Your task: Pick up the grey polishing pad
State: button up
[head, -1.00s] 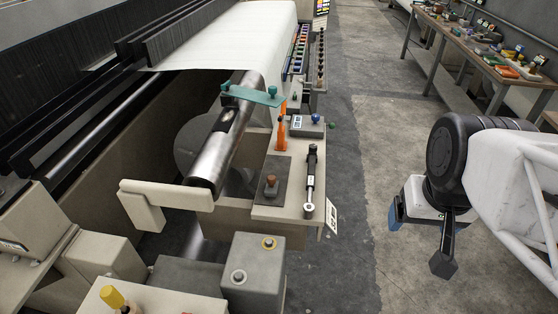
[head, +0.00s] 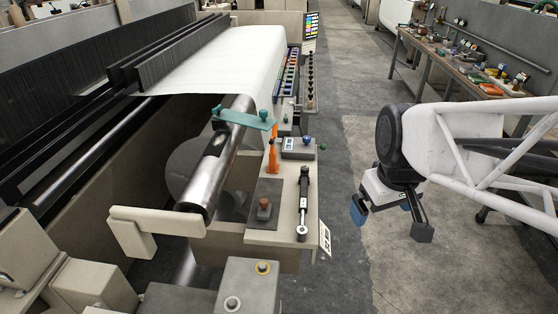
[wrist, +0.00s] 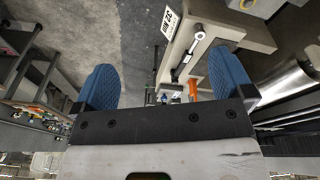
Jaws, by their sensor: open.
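A flat dark grey pad (head: 258,218) lies on the beige ledge (head: 289,236) at the loom's near end, in the head view. A brown knob (head: 264,205) stands on it; I cannot tell whether it is part of the pad. My gripper (head: 391,219) is open and empty, to the right of the ledge and over the aisle floor. In the wrist view its two blue fingers (wrist: 170,88) are wide apart, with the ledge beyond them.
A wrench-like tool (head: 304,203) lies right of the pad. Behind are an orange tool (head: 273,157), a grey box with a blue knob (head: 300,147) and a teal bracket (head: 243,119). A steel roller (head: 213,170) runs left. The aisle floor (head: 362,130) is clear.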

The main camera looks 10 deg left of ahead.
jog(key=w+a+f+n, duration=0.3)
jog(key=w+a+n, duration=0.3)
jog(key=w, duration=0.3)
jog(key=n+g, duration=0.2)
jog(key=n, duration=1)
send_over(264, 209)
jog(key=f, duration=1.5)
jog(key=shift+w+a+f, duration=0.1)
jog(key=shift+w+f, duration=0.1)
jog(key=shift+f, duration=0.05)
jog(key=shift+f, duration=1.35)
jog(key=shift+s+f, duration=0.15)
jog(key=shift+f, duration=2.45)
